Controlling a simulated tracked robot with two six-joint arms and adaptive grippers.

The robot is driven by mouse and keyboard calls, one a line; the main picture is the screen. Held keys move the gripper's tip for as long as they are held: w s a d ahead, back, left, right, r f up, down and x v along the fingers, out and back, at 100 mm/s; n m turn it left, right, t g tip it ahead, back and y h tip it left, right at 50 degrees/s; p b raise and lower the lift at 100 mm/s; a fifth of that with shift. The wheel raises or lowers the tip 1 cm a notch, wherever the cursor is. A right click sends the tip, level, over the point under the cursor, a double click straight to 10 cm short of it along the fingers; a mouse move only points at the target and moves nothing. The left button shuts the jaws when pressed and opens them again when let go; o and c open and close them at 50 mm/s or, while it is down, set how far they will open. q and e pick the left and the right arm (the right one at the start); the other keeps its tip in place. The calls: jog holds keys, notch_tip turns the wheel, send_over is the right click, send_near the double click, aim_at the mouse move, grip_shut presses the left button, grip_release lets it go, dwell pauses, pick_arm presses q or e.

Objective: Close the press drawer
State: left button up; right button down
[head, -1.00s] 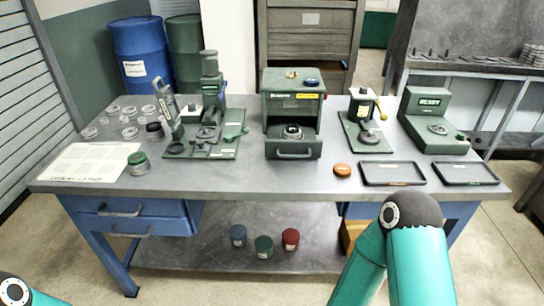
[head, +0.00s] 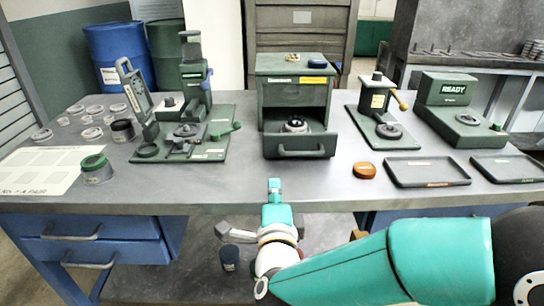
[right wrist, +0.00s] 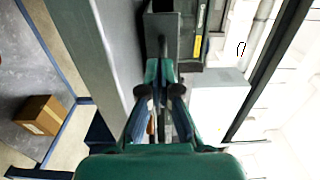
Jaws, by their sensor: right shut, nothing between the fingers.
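The green press (head: 294,92) stands at the middle of the table, with a yellow label on its front. Its drawer (head: 300,147) is out at the front, with a round dark part (head: 296,124) in it and a bar handle on its face. My right gripper (head: 274,186) is shut and empty, in front of the drawer near the table's front edge and apart from the handle. In the right wrist view, the fingers (right wrist: 159,70) point toward the drawer, and the yellow-labelled press (right wrist: 200,25) is beyond. My left gripper is out of view.
On the table (head: 240,180), a green fixture board (head: 200,148) stands left of the press and another fixture (head: 380,120) right. An orange disc (head: 364,170) and two dark trays, one here (head: 427,172), lie at front right. A cardboard box (right wrist: 38,115) is below.

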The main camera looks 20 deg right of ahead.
aim_at(273, 148)
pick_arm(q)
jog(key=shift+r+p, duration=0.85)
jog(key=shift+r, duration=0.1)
pick_arm(e)
jog(key=x, duration=1.3)
jog(key=shift+w+f, duration=0.1)
jog(key=shift+d, duration=0.1)
